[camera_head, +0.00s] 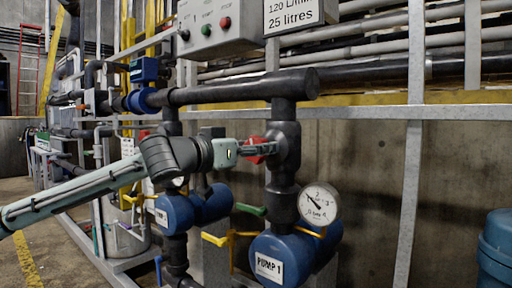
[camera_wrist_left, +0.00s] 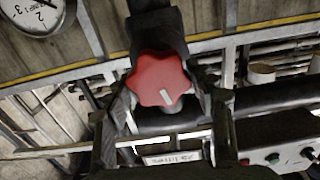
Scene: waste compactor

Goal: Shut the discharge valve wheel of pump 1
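The red valve wheel (camera_head: 258,146) sits on the dark vertical pipe above the blue pump labelled PUMP 1 (camera_head: 268,268). In the left wrist view the wheel (camera_wrist_left: 157,78) is a lobed red knob with a white mark near its lower right edge. My left gripper (camera_head: 256,151) reaches in from the left at the wheel. In the left wrist view its two fingers (camera_wrist_left: 165,92) stand on either side of the wheel, spread apart; a narrow gap seems to show on the right, and contact on the left is unclear. My right gripper is not in view.
A pressure gauge (camera_head: 318,203) is right of the pipe below the wheel. A thick horizontal pipe (camera_head: 240,88) and a grey control box (camera_head: 218,28) are above. Yellow handles (camera_head: 216,239) and a green handle (camera_head: 250,209) are below. A grey post (camera_head: 410,190) stands right.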

